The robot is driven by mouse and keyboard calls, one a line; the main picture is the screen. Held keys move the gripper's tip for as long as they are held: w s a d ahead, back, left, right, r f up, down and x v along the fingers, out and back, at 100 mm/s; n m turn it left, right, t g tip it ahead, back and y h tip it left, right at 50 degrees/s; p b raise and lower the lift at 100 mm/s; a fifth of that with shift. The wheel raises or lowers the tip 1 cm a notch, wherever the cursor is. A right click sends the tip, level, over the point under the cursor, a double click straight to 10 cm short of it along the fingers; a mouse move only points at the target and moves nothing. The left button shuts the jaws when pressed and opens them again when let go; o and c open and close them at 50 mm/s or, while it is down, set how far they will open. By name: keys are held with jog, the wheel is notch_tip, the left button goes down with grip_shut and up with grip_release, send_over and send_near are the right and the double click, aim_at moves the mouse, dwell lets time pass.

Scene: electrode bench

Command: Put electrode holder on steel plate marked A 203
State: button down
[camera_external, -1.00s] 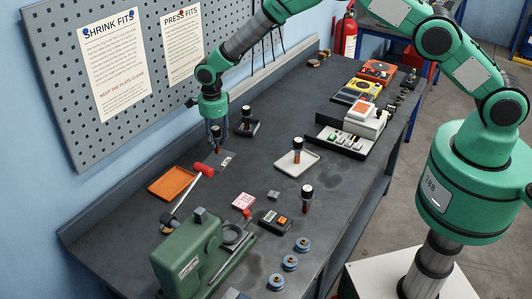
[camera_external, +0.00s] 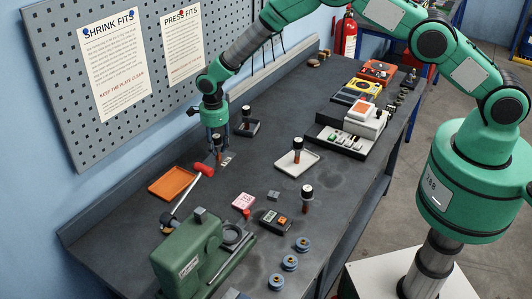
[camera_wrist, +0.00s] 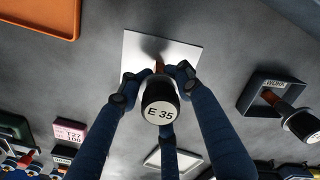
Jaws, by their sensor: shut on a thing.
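My gripper (camera_external: 217,147) is shut on an electrode holder, a black cylinder with a copper-coloured lower end and a white top marked E 35. In the wrist view the holder (camera_wrist: 160,108) stands between the fingers of my gripper (camera_wrist: 155,82). A pale square steel plate (camera_wrist: 186,45) lies on the bench below it; it also shows in the external view (camera_external: 229,158). I cannot tell whether the holder's lower end touches the plate. No A 203 mark is legible; the holder and fingers hide part of the plate.
Another holder stands in a dark tray marked WORK (camera_wrist: 251,92). Further holders stand in a white tray (camera_external: 283,162) and on the bench (camera_external: 307,198). A green machine (camera_external: 187,258) stands at the front.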

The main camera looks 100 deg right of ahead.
jog(key=shift+f, duration=0.1)
jog(key=c, duration=1.2)
grip_release()
notch_tip(320, 180, up, 12)
jog(key=shift+a+r+b, duration=0.1)
jog(key=shift+a+b, duration=0.05)
jog(key=shift+b, duration=0.5)
jog(key=shift+r, duration=0.1)
